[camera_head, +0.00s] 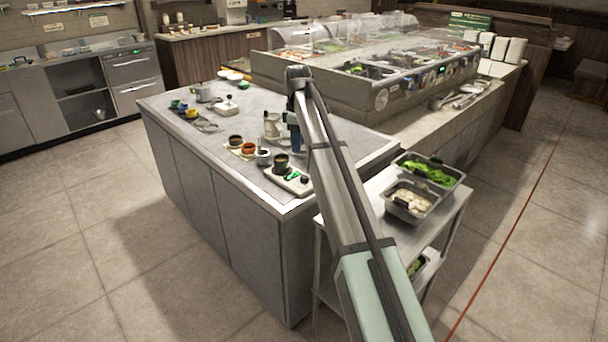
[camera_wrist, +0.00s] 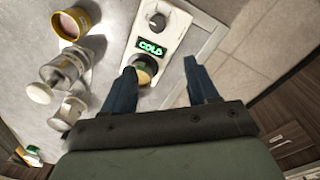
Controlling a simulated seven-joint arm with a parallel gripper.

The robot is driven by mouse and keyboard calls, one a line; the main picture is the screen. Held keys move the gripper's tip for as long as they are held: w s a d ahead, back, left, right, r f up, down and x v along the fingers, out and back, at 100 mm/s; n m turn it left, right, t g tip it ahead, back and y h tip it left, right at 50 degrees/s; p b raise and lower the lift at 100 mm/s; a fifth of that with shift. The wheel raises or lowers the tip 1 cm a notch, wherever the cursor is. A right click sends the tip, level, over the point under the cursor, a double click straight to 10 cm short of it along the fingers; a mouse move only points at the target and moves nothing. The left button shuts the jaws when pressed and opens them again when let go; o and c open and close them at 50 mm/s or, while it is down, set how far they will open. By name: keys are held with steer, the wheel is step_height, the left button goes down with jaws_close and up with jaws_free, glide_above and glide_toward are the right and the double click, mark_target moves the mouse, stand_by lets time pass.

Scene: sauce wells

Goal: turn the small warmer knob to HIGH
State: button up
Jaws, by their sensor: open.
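The small warmer (camera_head: 275,176) is a pale slab near the front right corner of the steel counter. In the wrist view it (camera_wrist: 173,38) shows a lit green display (camera_wrist: 152,48) reading COLD. Its dark round knob (camera_wrist: 157,21) sits beyond the display; it also shows in the head view (camera_head: 304,179). I cannot tell which way the knob points. A dark cup (camera_head: 282,161) stands on the warmer, and in the wrist view it (camera_wrist: 146,68) is partly hidden by my left finger. My gripper (camera_wrist: 163,84) is open and empty, above the warmer, apart from the knob.
Jars and sauce cups stand beside the warmer, including a brown-filled cup (camera_head: 249,148) and a glass jar (camera_wrist: 63,70). A pale pitcher (camera_head: 271,125) stands behind. The counter edge lies close to the warmer's right. A cart with a lettuce pan (camera_head: 456,184) adjoins the counter.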

mark_target(304, 176)
steer(key=f, duration=0.4)
steer(key=d+f, duration=0.1)
steer(key=f, duration=0.8)
steer(key=shift+w+d+f, duration=0.3)
steer(key=shift+d+f, duration=0.05)
steer(key=shift+d, duration=0.05)
steer(key=shift+c, duration=0.4)
steer(key=c, duration=1)
steer(key=shift+o, duration=0.2)
